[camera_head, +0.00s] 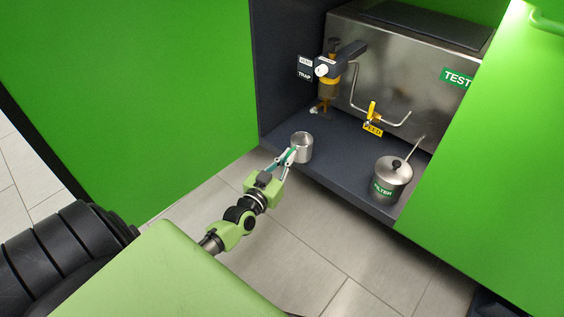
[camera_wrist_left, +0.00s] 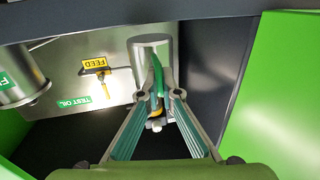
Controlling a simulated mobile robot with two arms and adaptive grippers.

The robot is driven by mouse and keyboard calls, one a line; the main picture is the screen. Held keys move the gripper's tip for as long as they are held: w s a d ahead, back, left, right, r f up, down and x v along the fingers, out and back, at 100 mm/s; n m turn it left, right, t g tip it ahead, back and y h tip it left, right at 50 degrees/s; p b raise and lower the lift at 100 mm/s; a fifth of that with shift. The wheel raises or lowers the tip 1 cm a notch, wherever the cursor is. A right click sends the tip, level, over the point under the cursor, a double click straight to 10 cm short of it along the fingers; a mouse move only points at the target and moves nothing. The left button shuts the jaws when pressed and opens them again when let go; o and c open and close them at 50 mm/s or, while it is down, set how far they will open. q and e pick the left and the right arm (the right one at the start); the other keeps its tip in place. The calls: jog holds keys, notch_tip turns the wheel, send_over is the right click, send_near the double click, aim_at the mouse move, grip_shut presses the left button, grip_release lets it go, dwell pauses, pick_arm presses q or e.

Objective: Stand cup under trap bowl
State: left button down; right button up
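The cup (camera_head: 302,148) is a small upright metal cup, open at the top, at the shelf's front left edge. My left gripper (camera_head: 292,155) reaches it from the front left. Its fingers converge on the cup, which also shows beyond them in the left wrist view (camera_wrist_left: 142,62); it appears shut on the cup's near side, though the exact contact is partly hidden. I cannot tell whether the cup touches the shelf. The trap bowl (camera_head: 328,88) is an amber vessel below a dark bracket, behind and above the cup. My right gripper is not in view.
The dark shelf (camera_head: 340,166) has free room between the cup and the steel test oil tank (camera_head: 415,85). A lidded filter pot (camera_head: 392,178) stands to the right. A yellow feed valve (camera_head: 372,112) and bent pipe project from the tank. Green panels flank the opening.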

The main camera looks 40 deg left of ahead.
aim_at(311, 141)
pick_arm(q)
jog(key=shift+w+f+b, duration=0.25)
jog(key=shift+w+b, duration=0.05)
jog(key=shift+w, duration=0.15)
jog(key=shift+w+f+b, duration=0.2)
jog(key=shift+w+b, duration=0.05)
jog(key=shift+w, duration=0.2)
jog(key=shift+w+d+r, duration=0.1)
jog(key=shift+w+d, duration=0.05)
jog(key=shift+w, duration=1.1)
jog(key=shift+w+d+f+b, duration=0.15)
jog(key=shift+w+b, duration=0.55)
jog(key=shift+w, duration=1.15)
jog(key=shift+w+d+f+b, duration=0.15)
jog(key=shift+w+b, duration=0.55)
jog(key=shift+w, duration=1.1)
jog(key=shift+f, duration=0.25)
jog(key=c, duration=2.2)
grip_release()
